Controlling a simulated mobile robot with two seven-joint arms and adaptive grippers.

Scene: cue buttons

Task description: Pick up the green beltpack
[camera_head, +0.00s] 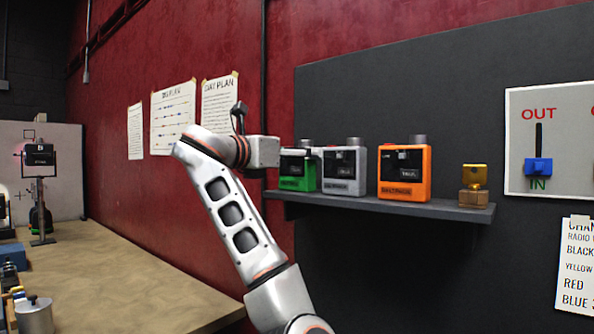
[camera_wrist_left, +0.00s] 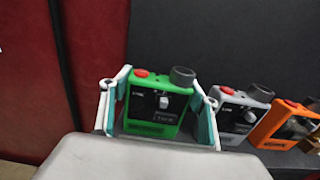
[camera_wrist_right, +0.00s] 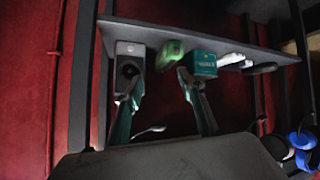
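The green beltpack (camera_head: 298,170) stands upright at the left end of the wall shelf (camera_head: 390,205), its upper part partly covered by my left gripper (camera_head: 300,153) in the head view. In the left wrist view the green beltpack (camera_wrist_left: 153,107) shows a red button and a dark knob on top. My left gripper (camera_wrist_left: 160,95) is open, one finger on each side of it; a narrow gap seems to show on the right. My right gripper (camera_wrist_right: 160,88) shows only in its wrist view, open, with nothing between its fingers.
A grey beltpack (camera_head: 345,171) stands close beside the green one, then an orange beltpack (camera_head: 404,172) and a small yellow-topped block (camera_head: 473,186). The right wrist view shows another shelf with a teal box (camera_wrist_right: 203,64) and a green item (camera_wrist_right: 170,54). A workbench (camera_head: 130,280) is at left.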

